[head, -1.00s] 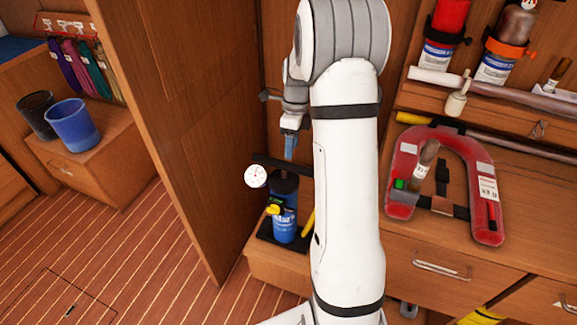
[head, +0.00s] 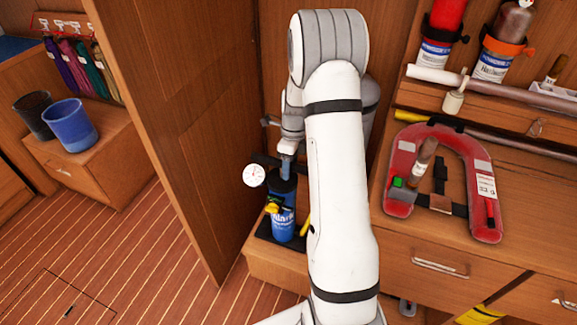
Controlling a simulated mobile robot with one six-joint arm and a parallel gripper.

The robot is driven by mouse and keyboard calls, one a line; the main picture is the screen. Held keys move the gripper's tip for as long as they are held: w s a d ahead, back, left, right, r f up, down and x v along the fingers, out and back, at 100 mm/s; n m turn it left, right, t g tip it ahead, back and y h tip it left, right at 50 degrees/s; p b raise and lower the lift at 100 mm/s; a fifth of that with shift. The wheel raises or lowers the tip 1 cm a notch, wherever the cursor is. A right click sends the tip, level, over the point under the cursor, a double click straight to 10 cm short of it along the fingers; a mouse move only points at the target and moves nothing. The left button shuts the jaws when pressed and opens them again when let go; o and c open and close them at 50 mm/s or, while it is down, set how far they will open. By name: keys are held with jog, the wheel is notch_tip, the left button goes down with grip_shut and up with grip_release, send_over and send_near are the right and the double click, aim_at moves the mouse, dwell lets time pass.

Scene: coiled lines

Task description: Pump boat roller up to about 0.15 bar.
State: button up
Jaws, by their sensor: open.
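A blue hand pump (head: 283,222) with a black top and a black base stands upright on a low wooden ledge, left of my arm. A round white gauge (head: 254,174) sits at its upper left; its reading is too small to make out. A black handle bar (head: 264,159) shows at the pump's top, partly hidden by my gripper and arm. My gripper (head: 286,168) points down at the top of the pump, open; I cannot tell whether it touches the handle. I cannot pick out the boat roller for certain.
A wooden partition (head: 180,120) stands close left of the pump. A yellow piece (head: 305,223) shows beside the pump, mostly behind my arm. A red horseshoe-shaped vest (head: 485,200) lies on the counter at right. Blue and black buckets stand at far left; the floor there is clear.

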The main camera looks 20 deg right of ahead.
jog(key=shift+c, duration=0.3)
grip_shut()
notch_tip(320, 180, up, 4)
jog(key=shift+f+p, duration=0.25)
jog(key=shift+p, duration=0.9)
jog(key=shift+o, duration=0.3)
grip_release()
